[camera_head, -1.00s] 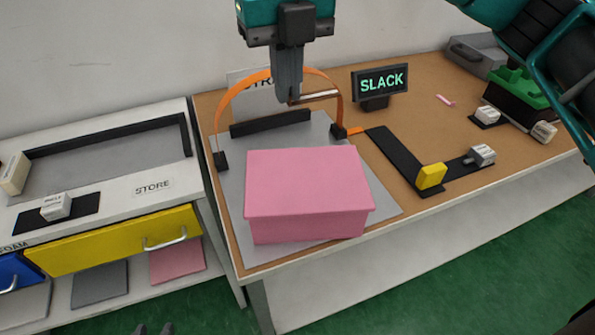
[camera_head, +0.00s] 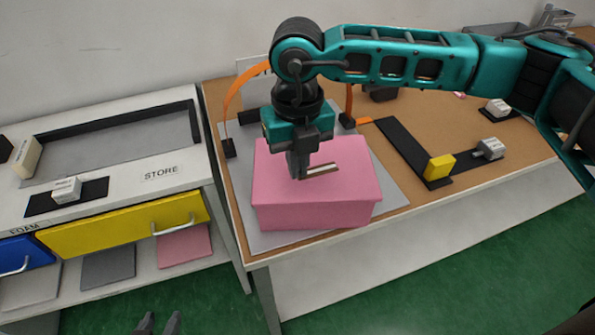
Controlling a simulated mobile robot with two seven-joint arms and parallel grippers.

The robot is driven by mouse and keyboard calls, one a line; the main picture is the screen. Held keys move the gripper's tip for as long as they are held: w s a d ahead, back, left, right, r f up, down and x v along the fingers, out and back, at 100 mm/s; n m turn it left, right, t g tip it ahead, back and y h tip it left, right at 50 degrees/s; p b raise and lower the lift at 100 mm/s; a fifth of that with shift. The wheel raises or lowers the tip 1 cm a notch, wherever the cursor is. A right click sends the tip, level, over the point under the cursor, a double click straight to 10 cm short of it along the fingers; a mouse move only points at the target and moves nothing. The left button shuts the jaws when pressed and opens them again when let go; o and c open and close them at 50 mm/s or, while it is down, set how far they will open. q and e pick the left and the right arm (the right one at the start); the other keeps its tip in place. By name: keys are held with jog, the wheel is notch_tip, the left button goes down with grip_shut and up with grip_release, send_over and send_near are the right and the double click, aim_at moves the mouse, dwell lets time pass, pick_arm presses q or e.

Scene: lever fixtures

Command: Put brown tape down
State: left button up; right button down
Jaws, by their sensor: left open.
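A small thin brown strip with a pale edge, which looks like the brown tape (camera_head: 324,170), sticks out to the right from the fingertips of my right gripper (camera_head: 300,174). That gripper points down and is shut on it, over the top of the pink box (camera_head: 330,208). I cannot tell whether the strip touches the lid. The box sits on a grey plate (camera_head: 392,198) on the brown bench. Two dark fingertips of my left gripper (camera_head: 158,324) show low at the bottom edge, apart, open and empty, over the green floor.
An orange strap (camera_head: 238,92) arches behind the box, partly hidden by my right arm. A yellow block (camera_head: 439,167) and a grey-white block (camera_head: 489,149) stand on black tracks to the right. The store counter (camera_head: 125,187), with a yellow drawer (camera_head: 125,229), is at left.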

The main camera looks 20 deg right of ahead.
jog(key=shift+f, duration=1.65)
jog(key=c, duration=1.4)
grip_release()
jog(key=shift+o, duration=0.2)
notch_tip(320, 180, up, 12)
jog(key=shift+r, duration=0.15)
